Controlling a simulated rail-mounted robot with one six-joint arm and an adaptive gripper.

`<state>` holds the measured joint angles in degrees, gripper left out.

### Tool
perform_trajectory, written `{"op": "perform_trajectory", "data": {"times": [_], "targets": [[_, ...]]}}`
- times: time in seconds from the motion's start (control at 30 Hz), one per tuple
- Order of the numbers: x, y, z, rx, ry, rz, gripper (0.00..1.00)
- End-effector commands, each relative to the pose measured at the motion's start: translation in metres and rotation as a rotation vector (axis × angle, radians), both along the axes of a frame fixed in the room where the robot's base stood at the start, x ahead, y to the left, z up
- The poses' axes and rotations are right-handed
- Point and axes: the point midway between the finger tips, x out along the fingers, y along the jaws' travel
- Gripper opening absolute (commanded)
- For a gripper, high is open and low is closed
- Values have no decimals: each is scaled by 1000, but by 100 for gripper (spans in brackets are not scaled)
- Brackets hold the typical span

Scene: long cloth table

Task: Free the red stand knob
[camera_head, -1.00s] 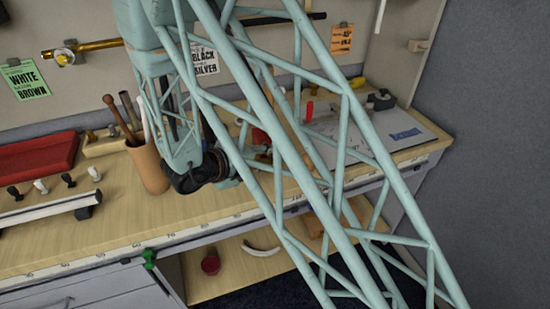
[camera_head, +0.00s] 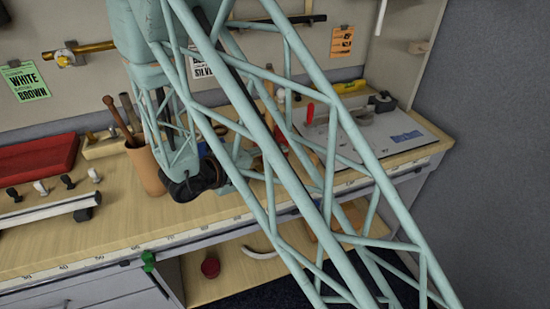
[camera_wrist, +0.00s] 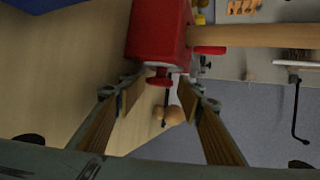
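A red stand block (camera_wrist: 160,35) fills the top middle of the wrist view. A small red knob (camera_wrist: 158,80) sticks out of its near face. My gripper (camera_wrist: 160,88) is open, with one wood-padded finger on each side of the knob. The fingertips look close to the knob, but I cannot tell whether they touch it. A wooden rod (camera_wrist: 260,37) runs right from the block, above a thin red piece (camera_wrist: 208,50). In the head view my lattice arm hides most of the stand and the gripper.
A brown cup of tools (camera_head: 145,168) stands left of my wrist. A grey plate (camera_head: 390,132) lies at the right of the bench. A red tray (camera_head: 38,158) and several small stamps lie at the left.

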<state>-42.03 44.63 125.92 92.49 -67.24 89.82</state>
Motion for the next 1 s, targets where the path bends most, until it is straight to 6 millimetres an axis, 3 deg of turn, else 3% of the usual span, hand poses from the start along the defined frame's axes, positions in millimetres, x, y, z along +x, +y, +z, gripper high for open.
{"op": "perform_trajectory", "data": {"times": [0.47,1.0], "targets": [[-6,7,4,1,0,1,35],[-36,38,22,0,0,1,35]]}}
